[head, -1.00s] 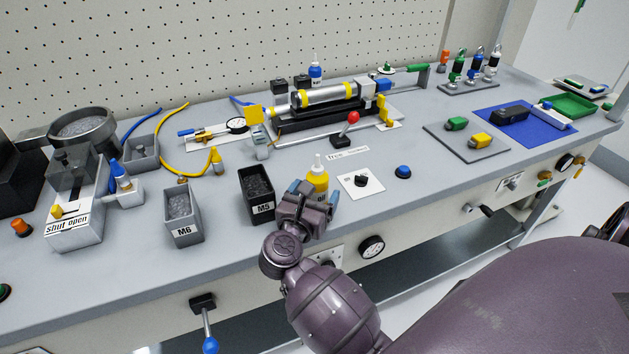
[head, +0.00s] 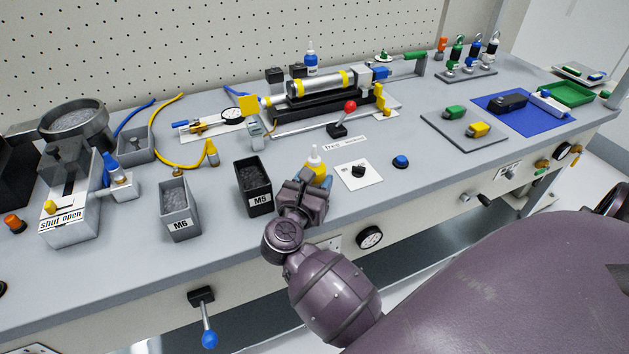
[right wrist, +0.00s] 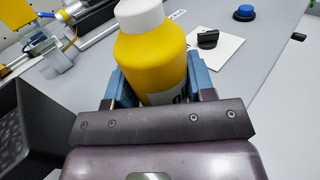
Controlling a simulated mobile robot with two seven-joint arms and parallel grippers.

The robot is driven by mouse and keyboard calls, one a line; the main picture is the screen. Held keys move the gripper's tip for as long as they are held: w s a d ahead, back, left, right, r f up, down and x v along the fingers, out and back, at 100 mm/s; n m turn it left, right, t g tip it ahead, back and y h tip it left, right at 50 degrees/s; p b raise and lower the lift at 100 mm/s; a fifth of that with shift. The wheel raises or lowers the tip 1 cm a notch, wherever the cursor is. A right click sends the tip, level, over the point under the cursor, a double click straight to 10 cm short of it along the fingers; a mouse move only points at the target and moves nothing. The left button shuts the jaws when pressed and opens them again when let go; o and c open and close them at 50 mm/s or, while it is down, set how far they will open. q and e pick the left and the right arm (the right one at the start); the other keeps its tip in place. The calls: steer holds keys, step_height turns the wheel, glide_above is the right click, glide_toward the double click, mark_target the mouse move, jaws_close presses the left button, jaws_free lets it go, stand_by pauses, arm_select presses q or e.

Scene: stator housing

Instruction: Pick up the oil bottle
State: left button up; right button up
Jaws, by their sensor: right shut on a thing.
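The oil bottle, yellow with a white cap, stands near the front edge of the bench (head: 316,164), right of the M5 bin. Its lower part is hidden behind my right gripper (head: 318,182). In the right wrist view the bottle (right wrist: 152,60) is upright between the blue fingers of my right gripper (right wrist: 160,88), which is shut on it. Its base is hidden, so I cannot tell whether it touches the bench. My left gripper is not in view.
The dark M5 bin (head: 260,201) is close on the left, with the grey M6 bin (head: 180,224) beyond it. A white plate with a black knob (head: 358,171) and a blue button (head: 401,162) are to the right. A red-knobbed lever (head: 349,106) stands behind.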

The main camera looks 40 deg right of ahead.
steer(key=shift+r, duration=0.4)
step_height(320, 180, up, 18)
steer(key=p, duration=0.3)
steer(key=shift+r, duration=0.2)
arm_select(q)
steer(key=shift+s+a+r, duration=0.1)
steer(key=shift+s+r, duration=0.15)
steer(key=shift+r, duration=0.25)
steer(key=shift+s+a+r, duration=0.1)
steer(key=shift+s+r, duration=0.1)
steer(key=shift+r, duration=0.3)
arm_select(e)
steer(key=shift+r, duration=0.4)
steer(key=shift+o, duration=0.6)
steer(key=shift+c, duration=0.3)
